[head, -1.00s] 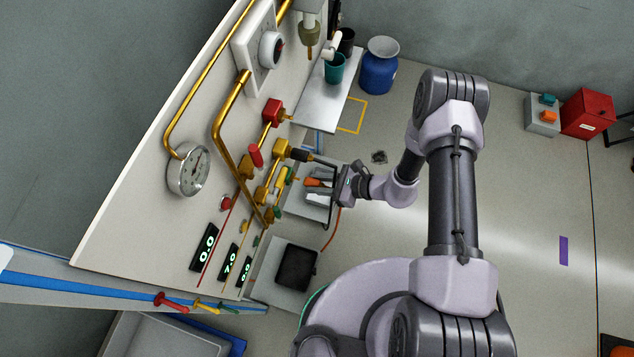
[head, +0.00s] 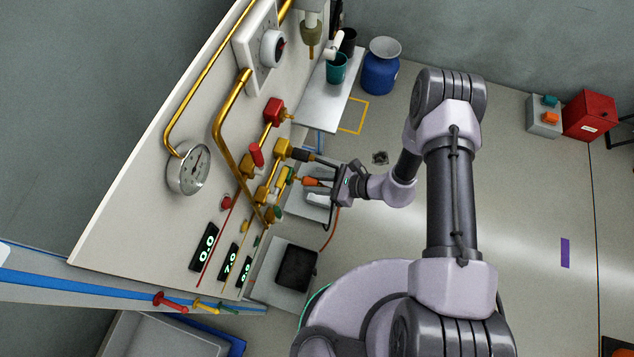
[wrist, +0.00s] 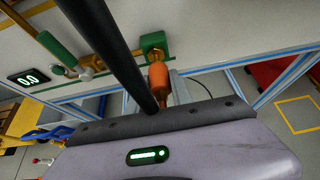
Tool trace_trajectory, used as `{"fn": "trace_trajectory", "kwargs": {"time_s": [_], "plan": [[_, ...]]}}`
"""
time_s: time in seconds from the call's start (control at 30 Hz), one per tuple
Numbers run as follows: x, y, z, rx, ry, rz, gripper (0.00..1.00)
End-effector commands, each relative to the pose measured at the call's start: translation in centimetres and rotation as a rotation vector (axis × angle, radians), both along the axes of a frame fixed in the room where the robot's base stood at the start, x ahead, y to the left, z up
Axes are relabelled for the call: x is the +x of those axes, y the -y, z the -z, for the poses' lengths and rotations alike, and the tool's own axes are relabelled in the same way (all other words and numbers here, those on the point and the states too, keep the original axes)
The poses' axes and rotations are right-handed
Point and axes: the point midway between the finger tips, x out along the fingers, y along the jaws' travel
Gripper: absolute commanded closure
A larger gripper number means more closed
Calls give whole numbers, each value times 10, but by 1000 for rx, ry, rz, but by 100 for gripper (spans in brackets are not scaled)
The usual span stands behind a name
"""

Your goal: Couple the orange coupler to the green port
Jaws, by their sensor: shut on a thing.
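The orange coupler (head: 311,181) is between the fingers of my gripper (head: 318,180), which is shut on it in front of the panel. In the wrist view the coupler (wrist: 159,77) points at the green port (wrist: 153,45), with its front end at or very close to the port's brass nozzle. I cannot tell whether they are locked together. The green port (head: 289,176) sits on the lower panel in the head view. A dark finger (wrist: 112,45) hides part of the area left of the coupler.
A black coupler (head: 300,155) sits on a yellow port just above. A red port (head: 274,112) is higher on the panel. An orange hose (head: 334,232) hangs below my gripper. A shelf (head: 316,110) holds cups, and the floor to the right is mostly clear.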

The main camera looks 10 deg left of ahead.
Motion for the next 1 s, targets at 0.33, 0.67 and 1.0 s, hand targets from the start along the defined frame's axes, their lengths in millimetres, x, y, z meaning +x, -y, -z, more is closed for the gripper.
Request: {"fn": "trace_trajectory", "kwargs": {"time_s": [0.33,0.67,1.0], "plan": [[1,-9,0,0,0,0,100],[2,-17,0,0,0,0,100],[2,-20,0,0,0,1,48]]}}
